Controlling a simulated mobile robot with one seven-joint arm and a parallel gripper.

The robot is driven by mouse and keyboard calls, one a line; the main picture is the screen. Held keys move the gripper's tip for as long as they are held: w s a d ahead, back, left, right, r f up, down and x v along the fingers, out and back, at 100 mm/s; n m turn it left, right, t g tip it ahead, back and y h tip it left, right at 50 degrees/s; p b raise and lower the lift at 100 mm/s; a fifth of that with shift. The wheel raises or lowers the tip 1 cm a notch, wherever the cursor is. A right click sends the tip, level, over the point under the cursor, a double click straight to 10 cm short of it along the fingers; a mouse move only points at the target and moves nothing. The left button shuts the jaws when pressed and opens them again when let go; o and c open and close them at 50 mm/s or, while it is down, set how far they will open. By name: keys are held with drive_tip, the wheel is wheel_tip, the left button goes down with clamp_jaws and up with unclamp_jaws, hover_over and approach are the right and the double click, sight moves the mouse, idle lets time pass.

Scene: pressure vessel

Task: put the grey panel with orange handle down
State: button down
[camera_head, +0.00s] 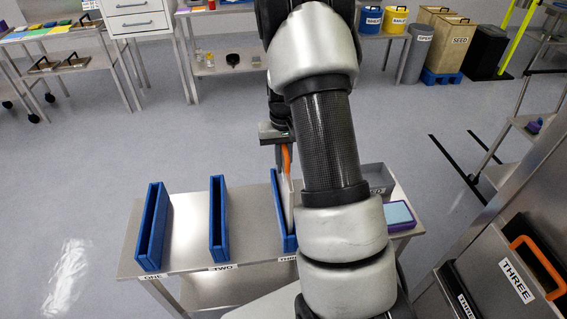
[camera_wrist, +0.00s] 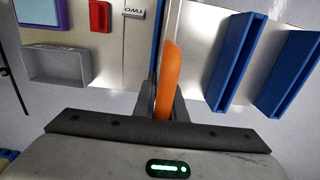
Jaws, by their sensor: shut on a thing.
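My gripper (camera_head: 281,143) is shut on the orange handle (camera_head: 286,160) of the grey panel (camera_head: 286,195). The panel hangs upright, edge-on, at the blue slot holder (camera_head: 277,205) by the THREE label on the table. In the wrist view the handle (camera_wrist: 169,70) stands between my fingers (camera_wrist: 165,98), and a narrow pale strip of the panel (camera_wrist: 173,15) runs beyond it next to a blue wall. My arm hides part of this holder and the panel's lower end. I cannot tell how deep the panel sits in the slot or whether it touches the bottom.
Empty blue holders stand at ONE (camera_head: 153,227) and TWO (camera_head: 218,222). A metal housing with a THREE panel (camera_head: 510,275) stands at right.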

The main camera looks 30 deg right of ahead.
drive_tip(key=c, duration=1.8)
unclamp_jaws()
